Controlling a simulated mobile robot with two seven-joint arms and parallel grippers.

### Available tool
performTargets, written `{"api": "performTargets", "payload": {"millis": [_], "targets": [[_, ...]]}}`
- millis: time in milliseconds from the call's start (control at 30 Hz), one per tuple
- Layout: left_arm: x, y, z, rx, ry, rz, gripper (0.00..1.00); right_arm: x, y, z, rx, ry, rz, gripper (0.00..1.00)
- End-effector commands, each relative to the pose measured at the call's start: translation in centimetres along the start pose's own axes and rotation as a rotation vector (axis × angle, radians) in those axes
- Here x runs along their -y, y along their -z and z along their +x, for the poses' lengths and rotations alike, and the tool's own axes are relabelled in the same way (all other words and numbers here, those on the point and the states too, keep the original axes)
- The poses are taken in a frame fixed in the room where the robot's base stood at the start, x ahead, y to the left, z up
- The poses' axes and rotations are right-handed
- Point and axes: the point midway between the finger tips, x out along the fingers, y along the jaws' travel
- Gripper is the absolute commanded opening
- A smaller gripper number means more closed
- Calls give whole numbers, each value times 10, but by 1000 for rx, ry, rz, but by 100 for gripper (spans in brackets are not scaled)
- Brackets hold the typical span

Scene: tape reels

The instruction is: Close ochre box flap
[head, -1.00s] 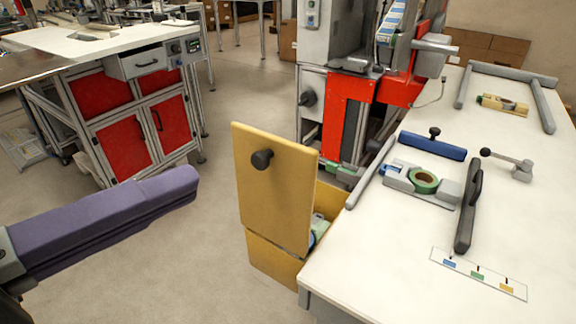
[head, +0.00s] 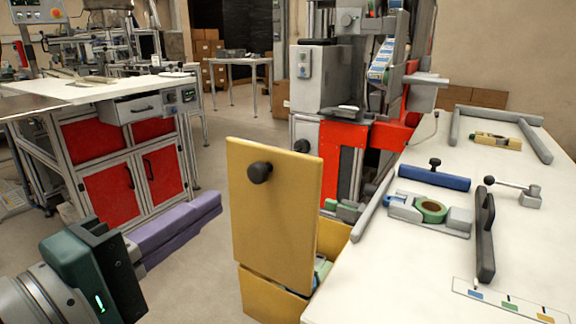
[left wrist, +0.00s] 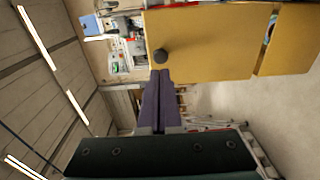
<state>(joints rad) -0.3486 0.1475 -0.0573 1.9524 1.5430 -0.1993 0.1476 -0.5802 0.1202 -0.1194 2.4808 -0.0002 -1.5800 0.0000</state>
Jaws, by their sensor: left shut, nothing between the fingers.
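The ochre box (head: 268,295) stands on the floor against the left side of the white table. Its flap (head: 275,215) stands upright, open, with a dark round knob (head: 260,172) near its top. Blue and green items show in the box opening. My left gripper (head: 218,200) has purple fingers, shut and empty, pointing right toward the flap and apart from it in the head view. In the left wrist view the closed fingers (left wrist: 160,80) point toward the flap (left wrist: 205,45), with the knob (left wrist: 160,56) just past their tips. My right gripper is not in view.
The white table (head: 400,285) carries a tape holder (head: 430,212), a blue bar (head: 434,178), a grey handle bar (head: 486,235) and a colour-marked strip (head: 510,302). A red and grey machine (head: 345,150) stands behind the box. Open floor (head: 205,280) lies left of the box.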

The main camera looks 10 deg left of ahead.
Motion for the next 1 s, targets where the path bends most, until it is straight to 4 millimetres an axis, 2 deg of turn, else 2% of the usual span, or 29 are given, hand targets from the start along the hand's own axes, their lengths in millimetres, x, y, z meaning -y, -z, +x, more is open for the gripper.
{"api": "performTargets", "payload": {"millis": [33, 200, 400, 833, 1000], "targets": [[-3, 1, 11, -2, -3, -2, 0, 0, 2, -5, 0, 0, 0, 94], [-2, 0, 41, 0, -2, -1, 0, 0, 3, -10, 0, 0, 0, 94], [0, 0, 60, 0, -1, -1, 0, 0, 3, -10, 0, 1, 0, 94], [0, 0, 63, 0, 1, 0, 0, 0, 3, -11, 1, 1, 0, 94], [-4, 3, 62, 0, 21, 2, 0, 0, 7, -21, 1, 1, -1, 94]]}}
